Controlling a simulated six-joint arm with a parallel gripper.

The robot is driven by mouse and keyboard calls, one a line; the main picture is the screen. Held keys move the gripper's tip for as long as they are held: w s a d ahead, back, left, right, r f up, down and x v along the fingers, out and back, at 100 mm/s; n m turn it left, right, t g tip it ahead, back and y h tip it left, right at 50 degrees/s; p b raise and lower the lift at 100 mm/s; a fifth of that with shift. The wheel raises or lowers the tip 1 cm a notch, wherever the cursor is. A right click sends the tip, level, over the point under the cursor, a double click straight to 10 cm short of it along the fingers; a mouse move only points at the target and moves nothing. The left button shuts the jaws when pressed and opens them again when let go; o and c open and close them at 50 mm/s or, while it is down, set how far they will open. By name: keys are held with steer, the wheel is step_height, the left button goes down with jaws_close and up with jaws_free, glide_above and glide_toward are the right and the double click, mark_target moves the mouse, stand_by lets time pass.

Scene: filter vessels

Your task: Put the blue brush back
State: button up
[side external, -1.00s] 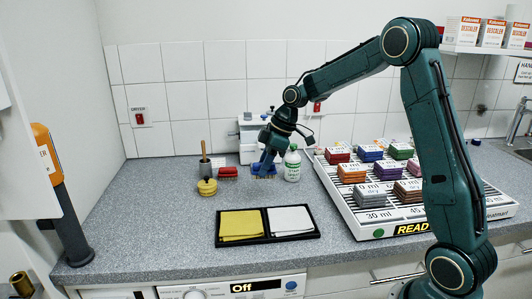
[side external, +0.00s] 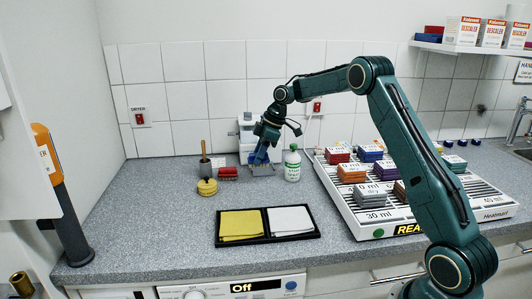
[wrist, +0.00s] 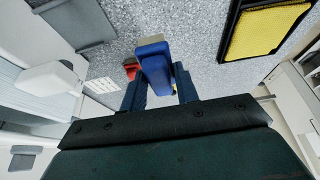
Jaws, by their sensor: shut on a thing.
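My gripper (side external: 262,152) is low over the back of the counter, in front of a white device. It is shut on the blue brush (wrist: 153,58), which shows between the two dark blue fingers (wrist: 160,90) in the wrist view. In the side view the brush is mostly hidden by the fingers. A small grey-tan patch (side external: 263,171) shows below the gripper; I cannot tell whether it is the bristles or a rest. A red brush (side external: 228,173) lies to the left on the counter, and its red end also shows in the wrist view (wrist: 130,69).
A white bottle with a green label (side external: 292,165) stands close right of my gripper. A wooden-handled tool in a dark cup (side external: 205,167) and a yellow round thing (side external: 207,187) are left. A rack (side external: 350,217) of coloured stacks is right. A black cloth tray (side external: 267,238) lies in front.

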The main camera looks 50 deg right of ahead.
steer(key=shift+f, duration=3.95)
steer(key=shift+f, duration=0.2)
steer(key=o, duration=0.9)
steer(key=shift+r, duration=0.1)
steer(key=v, duration=1.2)
steer(key=shift+r, duration=0.1)
steer(key=shift+a, duration=0.1)
